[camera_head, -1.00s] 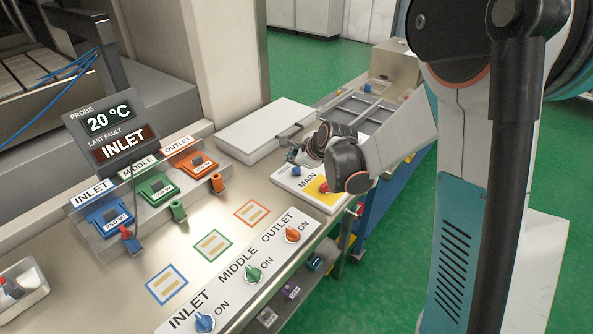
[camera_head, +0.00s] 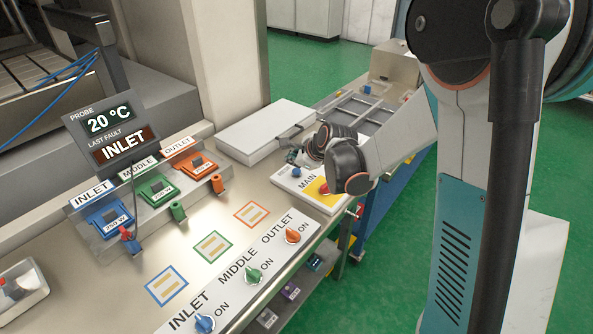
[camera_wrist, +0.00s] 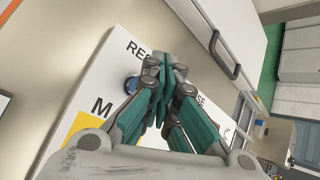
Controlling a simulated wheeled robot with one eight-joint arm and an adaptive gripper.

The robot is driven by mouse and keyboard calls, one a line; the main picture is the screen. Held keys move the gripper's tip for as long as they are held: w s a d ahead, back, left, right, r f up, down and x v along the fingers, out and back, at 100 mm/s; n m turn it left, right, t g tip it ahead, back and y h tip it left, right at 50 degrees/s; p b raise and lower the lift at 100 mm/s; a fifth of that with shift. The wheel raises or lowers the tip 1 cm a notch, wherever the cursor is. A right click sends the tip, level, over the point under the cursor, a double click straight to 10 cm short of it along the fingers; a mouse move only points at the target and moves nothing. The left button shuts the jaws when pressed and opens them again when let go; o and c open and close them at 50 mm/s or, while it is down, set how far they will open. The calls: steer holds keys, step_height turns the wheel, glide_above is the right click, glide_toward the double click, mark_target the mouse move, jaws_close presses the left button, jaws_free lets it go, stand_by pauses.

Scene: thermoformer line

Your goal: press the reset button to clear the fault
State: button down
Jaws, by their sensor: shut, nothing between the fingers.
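A white panel (camera_head: 333,201) at the right end of the bench carries the word MAIN and a red knob (camera_head: 324,187) on a yellow patch. In the wrist view, a round blue button (camera_wrist: 131,83) sits on this panel beside lettering that starts with RE; the rest is covered by my fingers. The blue button also shows in the head view (camera_head: 294,171). My gripper (camera_wrist: 164,68) is shut and empty, its fingertips over the panel just right of the blue button in the wrist view. I cannot tell whether they touch the panel.
A display (camera_head: 112,128) reads 20 °C and last fault INLET. Blue, green and orange modules stand below it. A front panel (camera_head: 264,262) has blue, green and orange knobs. A white slab (camera_head: 262,130) with a dark handle lies behind my gripper.

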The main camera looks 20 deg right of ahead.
mark_target(294, 171)
steer(key=shift+f, duration=0.15)
steer(key=shift+f+b, duration=0.3)
steer(key=shift+b, duration=0.15)
steer(key=shift+f+b, duration=0.45)
steer(key=shift+f, duration=0.05)
stand_by(0.6)
steer(key=shift+r, duration=0.1)
steer(key=shift+r+p, duration=0.6)
steer(key=shift+r, duration=0.25)
steer(key=shift+r, duration=0.1)
steer(key=shift+r+p, duration=1.65)
steer(key=shift+r, duration=0.75)
